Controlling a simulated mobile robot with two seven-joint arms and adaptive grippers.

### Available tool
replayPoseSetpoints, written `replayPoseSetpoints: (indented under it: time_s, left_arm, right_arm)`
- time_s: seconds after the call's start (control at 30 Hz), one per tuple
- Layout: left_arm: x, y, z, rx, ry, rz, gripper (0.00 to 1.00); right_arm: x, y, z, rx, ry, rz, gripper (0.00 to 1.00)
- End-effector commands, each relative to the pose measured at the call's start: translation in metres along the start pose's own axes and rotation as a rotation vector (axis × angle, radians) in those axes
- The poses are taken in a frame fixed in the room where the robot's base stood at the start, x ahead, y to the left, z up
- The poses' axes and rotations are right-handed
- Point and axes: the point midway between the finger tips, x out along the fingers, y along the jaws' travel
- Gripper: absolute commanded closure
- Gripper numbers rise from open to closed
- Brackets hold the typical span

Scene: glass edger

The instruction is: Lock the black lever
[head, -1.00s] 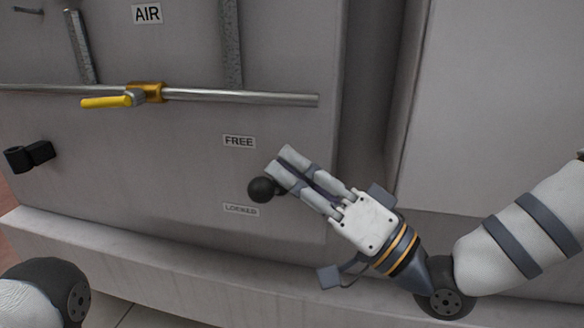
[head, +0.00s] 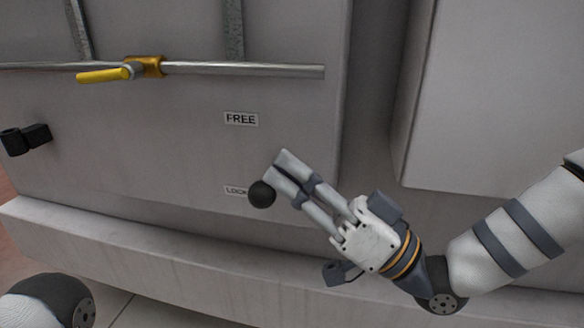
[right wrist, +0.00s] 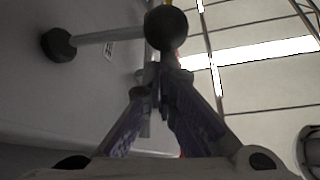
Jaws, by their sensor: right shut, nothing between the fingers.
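The black lever shows in the head view as a round black knob (head: 262,194) in front of the grey machine panel, level with the LOCKED label (head: 236,190) and covering part of it. The FREE label (head: 241,119) is above. In the right wrist view the lever's knob (right wrist: 166,27) is on a light rod that runs left to a round black base (right wrist: 58,44) on the panel. My right gripper (head: 280,170) is shut and empty, its fingertips right beside the knob, at its upper right. Whether they touch it I cannot tell. My left gripper is out of view.
A horizontal metal pipe (head: 240,69) with a yellow valve handle (head: 103,76) crosses the panel above. A black fitting (head: 25,138) sticks out at the left. A grey ledge (head: 150,240) runs along the bottom. A large grey housing (head: 500,90) stands at the right.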

Motion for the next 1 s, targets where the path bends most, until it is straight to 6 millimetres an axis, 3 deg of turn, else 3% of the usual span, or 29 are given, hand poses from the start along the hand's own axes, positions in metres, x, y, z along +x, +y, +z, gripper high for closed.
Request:
replayPoseSetpoints:
  time_s: [0.5, 1.0]
  left_arm:
    - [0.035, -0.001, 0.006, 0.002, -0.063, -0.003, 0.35]
    - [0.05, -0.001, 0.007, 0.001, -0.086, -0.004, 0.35]
  right_arm:
    - [-0.019, 0.01, 0.034, -0.407, -0.001, -0.239, 1.0]
    - [-0.028, 0.019, 0.049, -0.645, 0.0, -0.377, 1.0]
